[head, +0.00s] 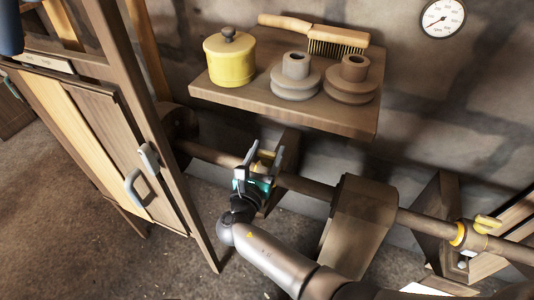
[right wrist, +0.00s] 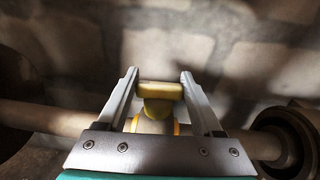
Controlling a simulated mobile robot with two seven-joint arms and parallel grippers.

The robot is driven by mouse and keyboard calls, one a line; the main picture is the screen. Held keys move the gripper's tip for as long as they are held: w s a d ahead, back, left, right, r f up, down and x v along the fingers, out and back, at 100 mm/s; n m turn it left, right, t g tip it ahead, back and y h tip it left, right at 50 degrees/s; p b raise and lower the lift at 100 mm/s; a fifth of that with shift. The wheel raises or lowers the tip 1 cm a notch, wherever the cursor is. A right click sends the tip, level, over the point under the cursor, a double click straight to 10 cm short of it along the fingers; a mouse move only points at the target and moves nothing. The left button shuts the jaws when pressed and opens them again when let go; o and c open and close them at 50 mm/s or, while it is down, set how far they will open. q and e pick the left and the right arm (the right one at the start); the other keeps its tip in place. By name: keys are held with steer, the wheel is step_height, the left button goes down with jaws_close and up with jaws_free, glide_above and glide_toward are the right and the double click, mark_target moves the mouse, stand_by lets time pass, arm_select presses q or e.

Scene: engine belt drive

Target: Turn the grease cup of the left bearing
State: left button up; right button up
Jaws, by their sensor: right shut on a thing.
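The left bearing's grease cup (head: 265,157) is yellow with a flat, wing-like top. It stands on the bearing (right wrist: 152,126) on the long shaft (head: 305,187). My right gripper (head: 262,158) reaches it from the front. In the right wrist view the cup's top (right wrist: 160,91) sits between the two grey fingers (right wrist: 159,82), which are shut on it. The fingers and palm hide part of the bearing. A second yellow grease cup (head: 487,223) is on the right bearing (head: 468,238). My left gripper is not in view.
A wooden shelf (head: 235,97) above the shaft holds a yellow pot (head: 230,62), a brush (head: 335,38) and two pulleys (head: 294,77) (head: 351,82). A wooden frame and cabinet (head: 108,135) stand to the left.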

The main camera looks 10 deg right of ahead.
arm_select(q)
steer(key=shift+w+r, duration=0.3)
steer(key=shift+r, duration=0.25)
arm_select(e)
steer(key=shift+f+m+g+h, duration=0.1)
steer(key=shift+m+g+h, duration=0.3)
steer(key=shift+h, duration=0.3)
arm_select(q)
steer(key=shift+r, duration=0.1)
arm_select(e)
steer(key=o, duration=1.4)
steer(key=shift+c, duration=0.2)
